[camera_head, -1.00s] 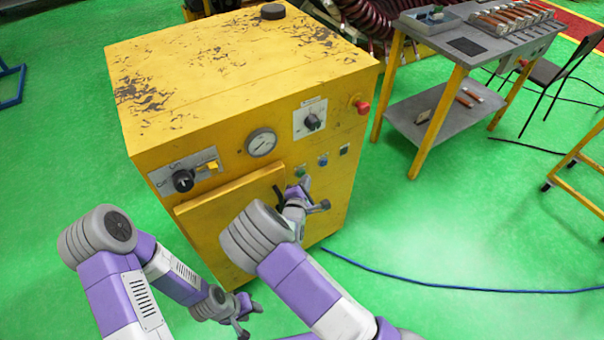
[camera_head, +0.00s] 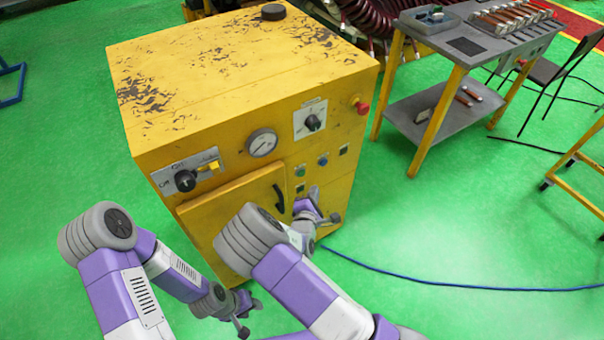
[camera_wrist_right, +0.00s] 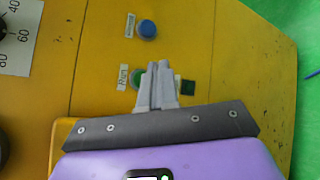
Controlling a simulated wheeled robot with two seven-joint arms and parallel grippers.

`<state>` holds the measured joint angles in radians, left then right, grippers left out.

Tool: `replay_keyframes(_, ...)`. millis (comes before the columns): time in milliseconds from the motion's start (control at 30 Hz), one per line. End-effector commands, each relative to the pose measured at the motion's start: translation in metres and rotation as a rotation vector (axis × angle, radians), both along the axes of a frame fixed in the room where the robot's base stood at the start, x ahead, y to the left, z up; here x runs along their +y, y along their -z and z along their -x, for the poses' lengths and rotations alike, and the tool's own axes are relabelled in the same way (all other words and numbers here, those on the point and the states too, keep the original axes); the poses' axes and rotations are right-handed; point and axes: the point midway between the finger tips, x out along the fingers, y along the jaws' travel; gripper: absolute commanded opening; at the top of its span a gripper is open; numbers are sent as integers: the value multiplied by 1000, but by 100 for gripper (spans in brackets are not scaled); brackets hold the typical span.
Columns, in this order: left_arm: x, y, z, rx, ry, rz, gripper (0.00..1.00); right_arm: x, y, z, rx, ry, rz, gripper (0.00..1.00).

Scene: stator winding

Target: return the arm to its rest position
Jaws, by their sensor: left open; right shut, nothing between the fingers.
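My right arm reaches across the front of the yellow cabinet (camera_head: 240,85). My right gripper (camera_head: 308,192) is in front of the cabinet's face, below the buttons and right of the door handle. In the right wrist view my right gripper (camera_wrist_right: 158,68) is shut with nothing between its fingers. Its tips overlap the green button (camera_wrist_right: 138,76) by the "Run" label; I cannot tell the gap to the panel. My left gripper (camera_head: 250,306) is low at the cabinet's lower front, open and small in view.
The cabinet door (camera_head: 235,215) has a dark curved handle (camera_head: 279,198). A blue button (camera_head: 322,160) and a red knob (camera_head: 362,107) are on the panel. A grey table (camera_head: 470,45) with tools stands at right. A blue cable (camera_head: 450,287) crosses the open green floor.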

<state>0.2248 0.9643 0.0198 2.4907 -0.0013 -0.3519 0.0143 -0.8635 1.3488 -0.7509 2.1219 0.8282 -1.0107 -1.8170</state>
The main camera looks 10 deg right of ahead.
Motion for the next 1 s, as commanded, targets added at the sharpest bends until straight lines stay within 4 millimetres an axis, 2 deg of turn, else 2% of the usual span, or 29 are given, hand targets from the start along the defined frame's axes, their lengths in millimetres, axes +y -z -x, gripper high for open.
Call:
replay_keyframes(667,0,0,0,0,0,0,43,-2,2,1,6,6,-9,0)
replay_keyframes(767,0,-1,0,0,0,0,43,-11,20,10,47,40,-91,0)
replay_keyframes(867,0,-3,0,0,0,0,43,-26,58,34,132,131,-288,0)
replay_keyframes(1000,0,-6,0,0,0,0,43,-34,119,93,277,362,-695,0)
